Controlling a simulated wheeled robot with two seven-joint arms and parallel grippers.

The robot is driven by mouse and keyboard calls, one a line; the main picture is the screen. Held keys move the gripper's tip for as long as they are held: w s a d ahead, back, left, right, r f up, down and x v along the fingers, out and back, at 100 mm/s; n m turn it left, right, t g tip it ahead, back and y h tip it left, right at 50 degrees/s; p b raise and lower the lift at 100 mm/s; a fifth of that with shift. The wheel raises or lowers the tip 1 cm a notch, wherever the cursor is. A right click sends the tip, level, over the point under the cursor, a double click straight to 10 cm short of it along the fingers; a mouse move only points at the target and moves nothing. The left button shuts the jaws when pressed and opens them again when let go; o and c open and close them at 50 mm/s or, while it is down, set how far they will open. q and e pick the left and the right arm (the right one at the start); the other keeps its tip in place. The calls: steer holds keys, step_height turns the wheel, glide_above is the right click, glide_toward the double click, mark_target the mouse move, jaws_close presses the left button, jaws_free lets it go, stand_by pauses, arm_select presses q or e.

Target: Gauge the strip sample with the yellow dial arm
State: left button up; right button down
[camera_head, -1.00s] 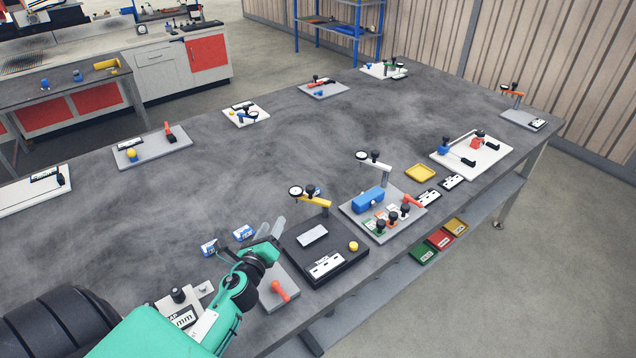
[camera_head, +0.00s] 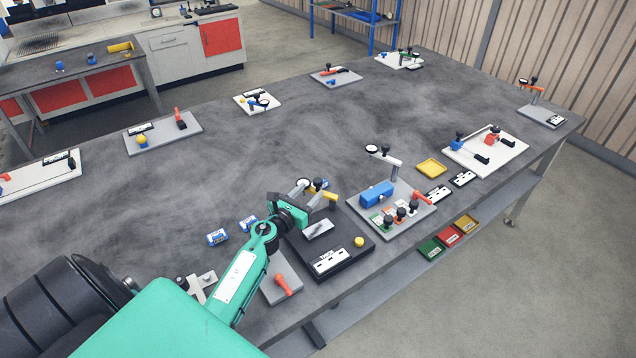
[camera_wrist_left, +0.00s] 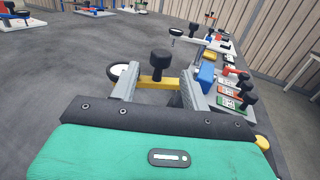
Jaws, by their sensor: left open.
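The yellow dial arm (camera_head: 330,195) stands at the back of a black base plate (camera_head: 352,250). In the left wrist view the yellow arm (camera_wrist_left: 158,83) carries an upright black knob (camera_wrist_left: 160,62), with a round white dial (camera_wrist_left: 122,71) at its left end. My left gripper (camera_head: 317,197) is open, its fingers on either side of the arm and knob in the left wrist view (camera_wrist_left: 158,90). Contact cannot be told. A grey strip sample (camera_head: 318,229) lies on the plate, partly hidden by the gripper. My right gripper is not in view.
A yellow knob (camera_head: 360,241) and a white label block (camera_head: 330,262) sit on the plate. A grey fixture with a blue block (camera_head: 376,194) stands close to the right. A small plate with an orange handle (camera_head: 283,284) lies in front. The table's middle is clear.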

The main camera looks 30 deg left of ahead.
mark_target(318, 183)
arm_select(q)
steer(key=shift+w, duration=2.75)
jaws_close()
